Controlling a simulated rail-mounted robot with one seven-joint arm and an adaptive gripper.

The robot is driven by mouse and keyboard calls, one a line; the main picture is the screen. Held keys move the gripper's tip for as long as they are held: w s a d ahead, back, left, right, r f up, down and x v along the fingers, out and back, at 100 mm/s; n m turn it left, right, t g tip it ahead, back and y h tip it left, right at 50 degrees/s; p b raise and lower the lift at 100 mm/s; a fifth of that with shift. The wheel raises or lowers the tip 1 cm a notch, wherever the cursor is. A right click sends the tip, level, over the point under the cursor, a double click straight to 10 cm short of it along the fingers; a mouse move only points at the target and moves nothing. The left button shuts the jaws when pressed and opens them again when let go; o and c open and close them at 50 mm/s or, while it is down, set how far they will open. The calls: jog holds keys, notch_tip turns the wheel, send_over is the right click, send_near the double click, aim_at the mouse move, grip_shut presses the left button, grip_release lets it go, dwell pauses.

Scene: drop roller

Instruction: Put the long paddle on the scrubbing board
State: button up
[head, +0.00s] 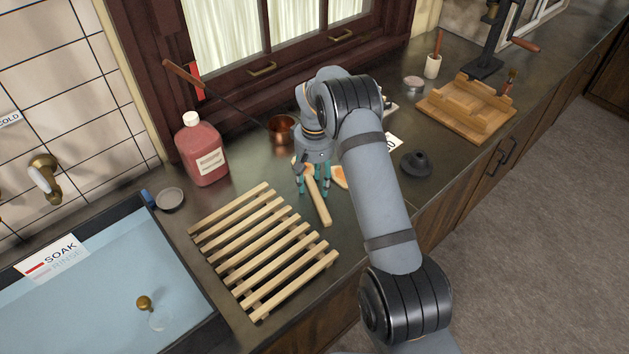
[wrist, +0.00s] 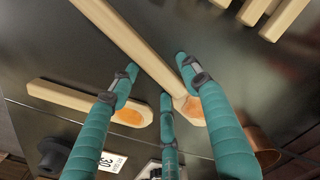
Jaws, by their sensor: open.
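The long paddle (head: 319,200) is a pale wooden stick with an orange-stained end, lying on the dark counter right of the slatted board. It also shows in the wrist view (wrist: 136,45), running diagonally between my fingers. A shorter paddle (head: 340,178) with an orange patch lies beside it and also shows in the wrist view (wrist: 75,97). My gripper (head: 313,186) is open over the long paddle's stained end, its teal fingers spread around it and not closed on it. The slatted wooden board (head: 262,250), apparently the scrubbing board, is empty.
A water-filled sink (head: 110,290) is at the left. A red bottle (head: 201,150) and a copper pot (head: 280,129) stand behind the board. A dark knobbed object (head: 416,163) sits right of my arm. A wooden stand (head: 466,108) is farther right.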

aim_at(315, 183)
notch_tip(315, 183, up, 11)
jog(key=b, duration=0.1)
jog(key=shift+o, duration=0.5)
jog(key=shift+r, duration=0.7)
